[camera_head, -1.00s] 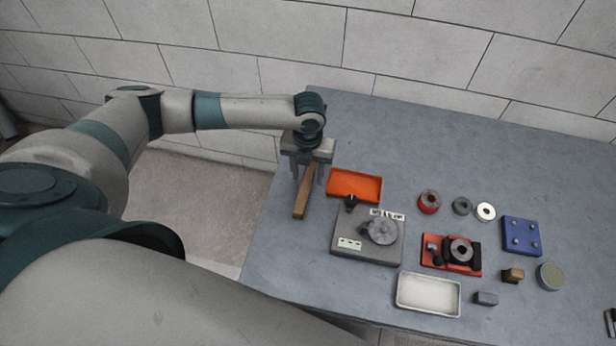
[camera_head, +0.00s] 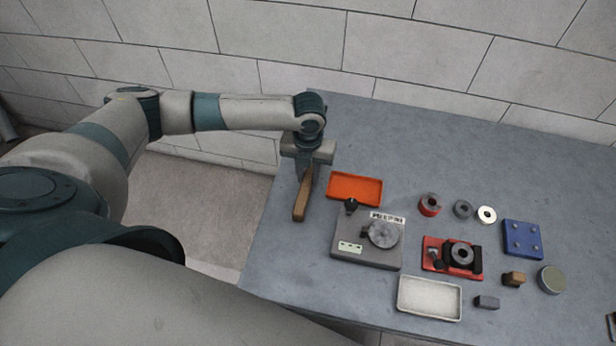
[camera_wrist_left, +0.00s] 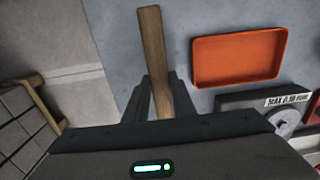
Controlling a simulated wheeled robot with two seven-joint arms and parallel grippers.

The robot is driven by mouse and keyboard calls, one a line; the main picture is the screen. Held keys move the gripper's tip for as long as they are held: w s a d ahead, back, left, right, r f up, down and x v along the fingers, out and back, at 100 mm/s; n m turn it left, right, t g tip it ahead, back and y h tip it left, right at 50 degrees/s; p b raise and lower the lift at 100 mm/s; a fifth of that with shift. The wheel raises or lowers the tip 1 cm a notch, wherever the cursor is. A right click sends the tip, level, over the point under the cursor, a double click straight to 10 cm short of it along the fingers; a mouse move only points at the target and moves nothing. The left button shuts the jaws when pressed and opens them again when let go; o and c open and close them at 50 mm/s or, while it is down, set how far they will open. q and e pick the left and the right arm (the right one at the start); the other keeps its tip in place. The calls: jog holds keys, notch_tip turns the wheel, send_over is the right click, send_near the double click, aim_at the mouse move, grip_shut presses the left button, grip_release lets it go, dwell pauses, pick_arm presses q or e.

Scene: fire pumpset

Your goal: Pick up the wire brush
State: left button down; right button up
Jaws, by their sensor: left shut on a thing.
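The wire brush (camera_head: 301,204) shows as a brown wooden handle at the left end of the table, left of the orange tray. My left gripper (camera_head: 305,178) points down over it and is shut on it. In the left wrist view the wooden handle of the brush (camera_wrist_left: 153,60) runs up between the two fingers (camera_wrist_left: 155,98). The bristle end is hidden by the gripper, and I cannot tell whether the brush touches the table. My right gripper is in neither view.
The orange tray (camera_head: 354,187) lies just right of the brush. A grey fixture (camera_head: 350,253), a red fixture (camera_head: 433,262), a white tray (camera_head: 429,314), several rings and a blue block (camera_head: 522,239) stand further right. The table's left edge is close; a block wall stands behind.

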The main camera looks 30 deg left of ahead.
aim_at(309, 177)
pick_arm(q)
jog(key=shift+r, duration=0.4)
notch_tip(309, 177, up, 2)
jog(key=shift+w+r+b, duration=0.1)
jog(key=shift+r+b, duration=0.15)
jog(key=shift+b, duration=0.6)
jog(key=d+r+b, duration=0.3)
jog(key=d+r, duration=0.4)
jog(key=d, duration=0.4)
jog(key=shift+d+r+b, duration=0.25)
jog(key=shift+d+b, duration=0.05)
jog(key=shift+d, duration=0.05)
jog(key=c, duration=2.2)
grip_release()
jog(key=shift+c, duration=1.2)
